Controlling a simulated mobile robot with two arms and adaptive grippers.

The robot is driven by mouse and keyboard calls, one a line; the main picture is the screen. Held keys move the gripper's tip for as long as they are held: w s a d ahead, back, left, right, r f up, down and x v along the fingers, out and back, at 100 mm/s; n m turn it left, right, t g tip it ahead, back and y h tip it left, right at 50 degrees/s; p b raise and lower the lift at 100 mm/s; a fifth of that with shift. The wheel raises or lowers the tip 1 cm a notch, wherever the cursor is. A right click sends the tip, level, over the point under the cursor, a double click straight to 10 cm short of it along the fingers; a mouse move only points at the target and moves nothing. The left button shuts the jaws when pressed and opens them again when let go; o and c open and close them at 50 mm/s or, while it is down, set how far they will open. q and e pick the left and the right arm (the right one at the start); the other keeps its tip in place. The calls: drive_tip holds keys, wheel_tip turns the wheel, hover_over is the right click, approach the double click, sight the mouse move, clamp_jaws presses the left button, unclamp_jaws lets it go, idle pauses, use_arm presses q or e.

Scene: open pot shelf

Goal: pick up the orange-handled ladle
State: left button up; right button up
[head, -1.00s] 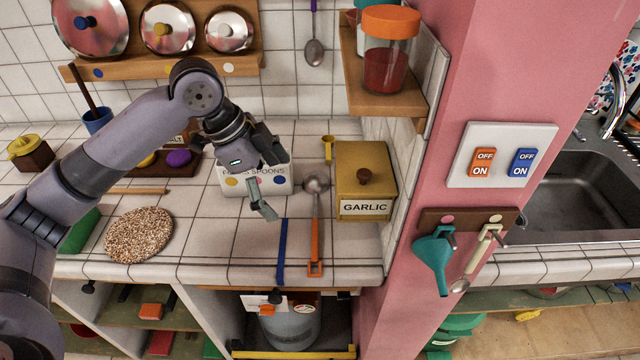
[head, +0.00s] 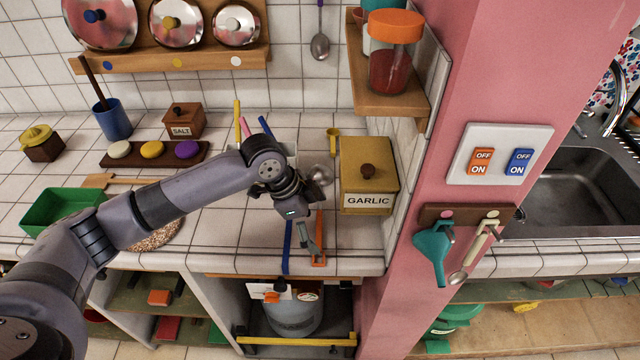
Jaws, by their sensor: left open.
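The orange-handled ladle lies on the white tiled counter, its orange handle (head: 319,228) pointing to the front edge and its metal bowl (head: 320,174) toward the back. My left gripper (head: 312,250) is over the front part of the handle, pointing down, with its jaws open. Part of the ladle between bowl and handle is hidden behind my left wrist. I cannot tell whether a finger touches the handle. My right gripper is not in view.
A blue-handled utensil (head: 287,248) lies close to the left of the ladle. The yellow garlic box (head: 367,180) stands to its right, before the pink wall (head: 400,270). A wooden shelf (head: 385,103) with jars overhangs behind. The counter's front edge is near.

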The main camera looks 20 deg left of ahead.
use_arm(q)
drive_tip(key=shift+w+d+f, duration=0.1)
drive_tip(key=shift+d+f, duration=0.1)
drive_tip(key=shift+f, duration=0.55)
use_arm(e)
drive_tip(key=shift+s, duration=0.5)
use_arm(q)
drive_tip(key=shift+c, duration=0.4)
drive_tip(key=shift+r, duration=0.1)
drive_tip(key=c, duration=0.9)
drive_tip(key=shift+o, duration=0.2)
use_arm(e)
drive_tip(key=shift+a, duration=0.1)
use_arm(q)
drive_tip(key=shift+w, duration=0.1)
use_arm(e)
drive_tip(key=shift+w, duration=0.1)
use_arm(q)
wheel_tip(320, 180, up, 20)
drive_tip(key=b, duration=0.1)
drive_tip(key=shift+b, duration=0.3)
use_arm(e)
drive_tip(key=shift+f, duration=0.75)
